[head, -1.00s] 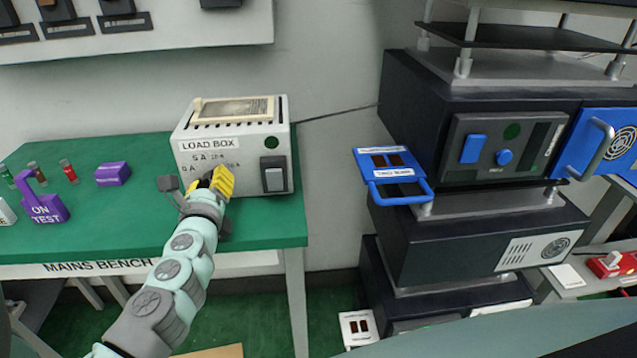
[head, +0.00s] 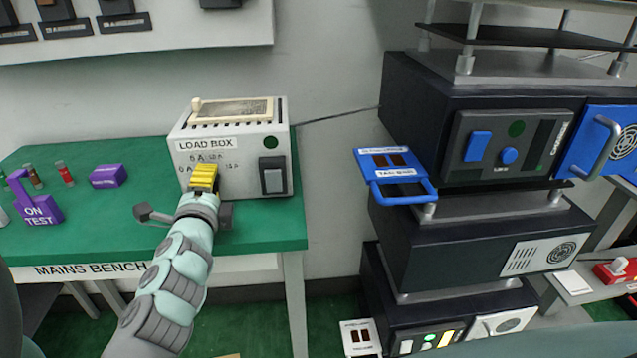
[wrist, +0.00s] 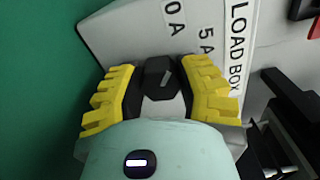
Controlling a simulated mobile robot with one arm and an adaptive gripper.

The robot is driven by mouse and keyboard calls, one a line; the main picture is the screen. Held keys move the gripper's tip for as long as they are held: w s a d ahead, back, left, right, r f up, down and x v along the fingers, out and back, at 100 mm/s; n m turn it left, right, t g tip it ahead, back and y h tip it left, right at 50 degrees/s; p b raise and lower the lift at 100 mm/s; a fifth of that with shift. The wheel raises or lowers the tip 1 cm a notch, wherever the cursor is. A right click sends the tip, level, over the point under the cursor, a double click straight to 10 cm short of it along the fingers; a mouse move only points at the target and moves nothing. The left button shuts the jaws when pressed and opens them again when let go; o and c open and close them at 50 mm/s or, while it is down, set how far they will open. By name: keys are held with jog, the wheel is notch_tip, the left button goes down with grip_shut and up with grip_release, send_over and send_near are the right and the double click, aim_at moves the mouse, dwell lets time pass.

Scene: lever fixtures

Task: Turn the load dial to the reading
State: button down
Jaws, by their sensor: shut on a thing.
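The load box (head: 232,160) is a light grey case on the green bench, with "LOAD BOX" and ampere marks on its front. My gripper (head: 204,177) is at the lower left of that front, and its yellow fingers hide the dial in the head view. In the wrist view, the load dial (wrist: 160,78) is a dark knob with a pale pointer line, between the two yellow fingers of my gripper (wrist: 163,82). The fingers are shut on the dial. The "0 A" and "5 A" marks show above it; the other marks are too small to read surely.
A black switch with a grey rocker (head: 273,177) is on the box front, right of my gripper. A dark equipment rack (head: 430,130) stands at right.

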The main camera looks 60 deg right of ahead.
jog(key=shift+w+a+f+n, duration=0.1)
jog(key=shift+f+n, duration=0.05)
jog(key=shift+n, duration=0.55)
jog(key=c, duration=0.6)
grip_release()
